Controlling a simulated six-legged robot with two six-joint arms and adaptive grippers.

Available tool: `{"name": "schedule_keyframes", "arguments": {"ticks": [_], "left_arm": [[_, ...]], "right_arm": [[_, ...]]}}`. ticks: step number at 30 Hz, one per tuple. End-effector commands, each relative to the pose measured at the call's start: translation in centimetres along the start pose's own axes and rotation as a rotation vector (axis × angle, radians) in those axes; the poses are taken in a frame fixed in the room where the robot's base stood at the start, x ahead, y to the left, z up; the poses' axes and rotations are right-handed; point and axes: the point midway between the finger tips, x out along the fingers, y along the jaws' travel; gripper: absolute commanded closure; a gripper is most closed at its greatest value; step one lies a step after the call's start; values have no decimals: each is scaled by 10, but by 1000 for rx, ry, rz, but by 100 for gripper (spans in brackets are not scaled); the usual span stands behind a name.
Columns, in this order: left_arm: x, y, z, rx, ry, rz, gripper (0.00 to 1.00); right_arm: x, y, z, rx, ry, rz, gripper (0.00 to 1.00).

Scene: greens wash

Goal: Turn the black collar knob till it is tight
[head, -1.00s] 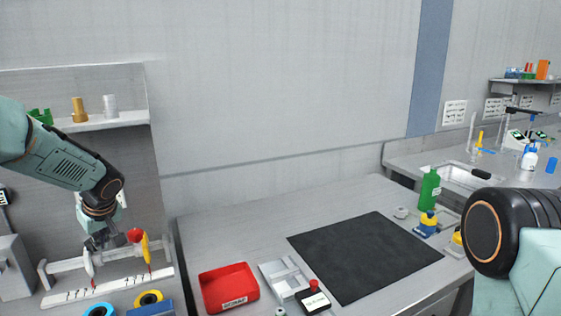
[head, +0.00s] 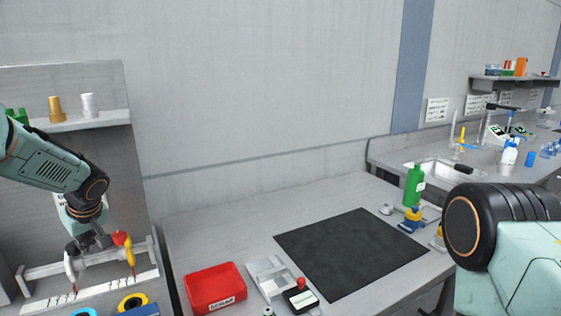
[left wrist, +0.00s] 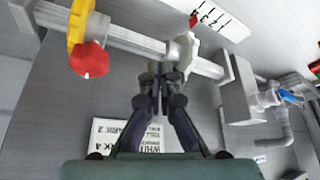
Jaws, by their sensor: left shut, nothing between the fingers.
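My left gripper (head: 88,243) is at the rail (head: 45,268) on the left. In the left wrist view its fingers (left wrist: 163,74) are shut with nothing between them, at or just beside the white slider (left wrist: 183,50); contact is unclear. The white slider has a red tip and also shows in the head view (head: 70,265). A yellow slider (left wrist: 78,22) with a red knob (left wrist: 89,60) sits farther along the rail; its red knob also shows in the head view (head: 121,238). I cannot make out a black collar knob; the fingers may hide it. My right gripper is out of view.
A marked scale strip (head: 90,292) lies in front of the rail. A printed label (left wrist: 125,136) is behind the gripper in the wrist view. Shelf (head: 85,121) above.

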Motion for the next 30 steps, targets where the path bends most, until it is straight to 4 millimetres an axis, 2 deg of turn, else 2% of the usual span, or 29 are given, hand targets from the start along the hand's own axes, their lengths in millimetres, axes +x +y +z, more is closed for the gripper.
{"name": "schedule_keyframes", "arguments": {"ticks": [8,24,30], "left_arm": [[-8,1,-1,0,1,0,100],[-55,1,-27,0,1,1,100],[-54,1,-26,0,0,0,100]], "right_arm": [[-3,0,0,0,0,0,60],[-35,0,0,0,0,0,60],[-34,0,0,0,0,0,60]]}}
